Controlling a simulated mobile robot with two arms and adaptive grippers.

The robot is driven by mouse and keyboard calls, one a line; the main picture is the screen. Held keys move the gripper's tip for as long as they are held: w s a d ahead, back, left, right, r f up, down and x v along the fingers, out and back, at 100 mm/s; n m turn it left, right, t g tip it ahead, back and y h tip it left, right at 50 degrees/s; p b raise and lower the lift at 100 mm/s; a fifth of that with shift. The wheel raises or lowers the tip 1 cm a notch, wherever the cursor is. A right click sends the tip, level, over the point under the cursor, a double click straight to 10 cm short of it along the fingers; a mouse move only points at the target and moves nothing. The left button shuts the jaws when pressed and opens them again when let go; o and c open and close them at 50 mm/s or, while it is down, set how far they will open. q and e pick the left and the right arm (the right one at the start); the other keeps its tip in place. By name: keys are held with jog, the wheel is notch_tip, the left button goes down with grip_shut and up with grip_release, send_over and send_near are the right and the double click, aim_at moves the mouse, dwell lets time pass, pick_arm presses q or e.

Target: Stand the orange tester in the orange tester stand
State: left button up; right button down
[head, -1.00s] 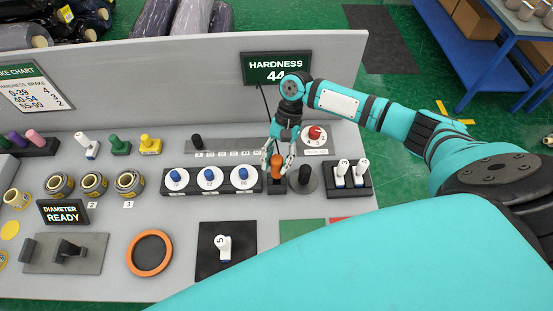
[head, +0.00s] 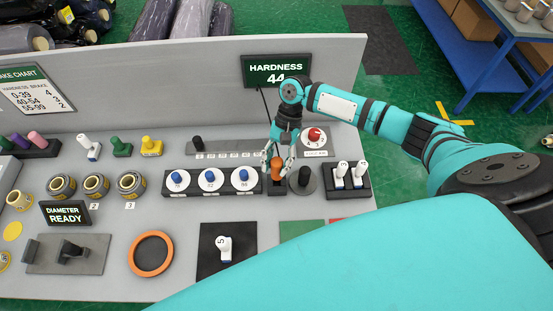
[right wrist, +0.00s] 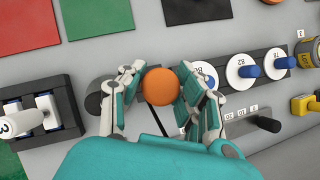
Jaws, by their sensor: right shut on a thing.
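The orange tester (head: 277,170) is upright between the fingers of my right gripper (head: 278,161), which is shut on it. The tester is directly at the small black tester stand (head: 277,188), with its lower end at or in the stand; I cannot tell if it is fully seated. In the right wrist view the tester's round orange top (right wrist: 161,86) shows between the two fingers (right wrist: 160,92), and it hides what is below. My left gripper is not in view.
A row of white discs with blue knobs (head: 210,181) stands close left of the stand. A black knob on a round base (head: 304,177) is close right, then a black holder with white handles (head: 348,190). The hardness display (head: 277,70) reads 44. A panel (head: 180,90) runs behind.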

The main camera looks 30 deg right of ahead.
aim_at(277, 171)
jog(key=shift+r, duration=0.1)
dwell(0.3)
jog(key=shift+p, duration=0.4)
jog(key=shift+f+b, duration=0.85)
jog(key=shift+f, duration=1.35)
jog(key=c, duration=0.8)
grip_release()
jog(key=shift+c, duration=0.2)
jog(key=shift+d, duration=0.1)
jog(key=v, duration=1.2)
